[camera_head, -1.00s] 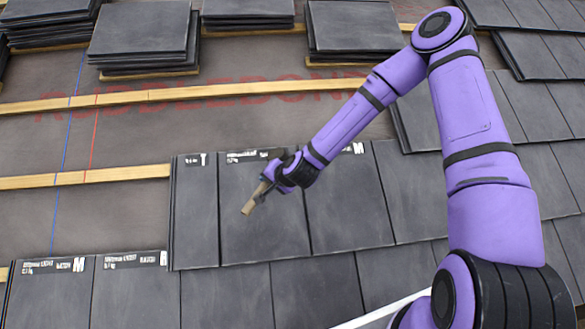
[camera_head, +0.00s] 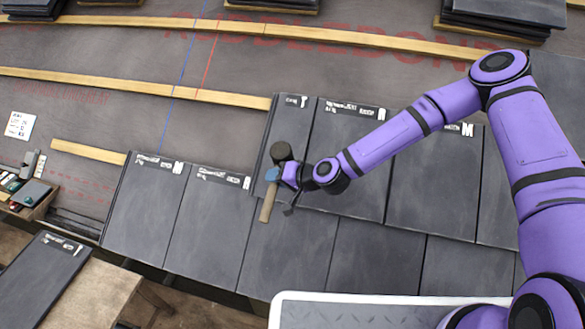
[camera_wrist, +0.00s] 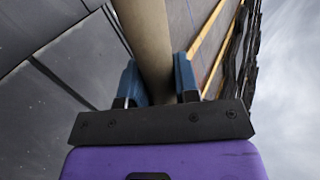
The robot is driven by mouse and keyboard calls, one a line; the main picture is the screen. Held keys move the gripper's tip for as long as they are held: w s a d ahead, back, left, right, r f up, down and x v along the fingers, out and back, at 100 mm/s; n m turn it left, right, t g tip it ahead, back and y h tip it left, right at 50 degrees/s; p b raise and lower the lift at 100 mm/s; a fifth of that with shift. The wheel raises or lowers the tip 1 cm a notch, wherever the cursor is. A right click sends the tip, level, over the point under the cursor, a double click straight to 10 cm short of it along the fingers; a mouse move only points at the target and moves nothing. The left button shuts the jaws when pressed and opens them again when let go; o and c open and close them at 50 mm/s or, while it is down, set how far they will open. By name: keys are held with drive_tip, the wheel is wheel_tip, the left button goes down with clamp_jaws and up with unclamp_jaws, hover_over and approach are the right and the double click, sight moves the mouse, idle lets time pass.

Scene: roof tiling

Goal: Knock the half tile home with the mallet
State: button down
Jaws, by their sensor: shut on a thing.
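The half tile (camera_head: 290,122) is the narrow dark slate at the left end of the upper course, beside a full-width tile (camera_head: 345,150). My gripper (camera_head: 273,174) is shut on the mallet's wooden handle (camera_head: 268,205). The mallet's dark round head (camera_head: 282,152) shows over the half tile in the head view; I cannot tell whether it touches. The arm and mallet hide part of the half tile's lower area. In the wrist view the handle (camera_wrist: 148,35) runs between the two blue fingers (camera_wrist: 157,82); the mallet's head is out of that view.
Wooden battens (camera_head: 150,87) cross the bare underlay left of the half tile. The lower course (camera_head: 140,210) runs beneath it. Stacks of tiles (camera_head: 500,20) lie higher up. A bench with a loose tile (camera_head: 40,270) and a box of items (camera_head: 25,190) are at lower left.

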drive_tip(key=shift+a+f, duration=0.1)
drive_tip(key=shift+f, duration=0.1)
drive_tip(key=w+f, duration=0.3)
drive_tip(key=f, duration=0.2)
drive_tip(key=shift+d+f, duration=0.3)
drive_tip(key=shift+d, duration=0.1)
drive_tip(key=shift+w, duration=0.1)
idle(1.0)
drive_tip(key=w+f, duration=0.1)
drive_tip(key=f, duration=0.1)
drive_tip(key=w+f, duration=0.1)
drive_tip(key=w+d+f, duration=0.1)
drive_tip(key=f, duration=0.1)
drive_tip(key=shift+w+f, duration=0.15)
drive_tip(key=shift+f, duration=0.2)
drive_tip(key=shift+r, duration=0.1)
drive_tip(key=shift+r, duration=0.25)
drive_tip(key=s+a+r, duration=0.1)
drive_tip(key=s+r, duration=0.3)
drive_tip(key=r, duration=0.3)
drive_tip(key=shift+s+a, duration=0.15)
drive_tip(key=shift+s, duration=0.1)
idle(0.3)
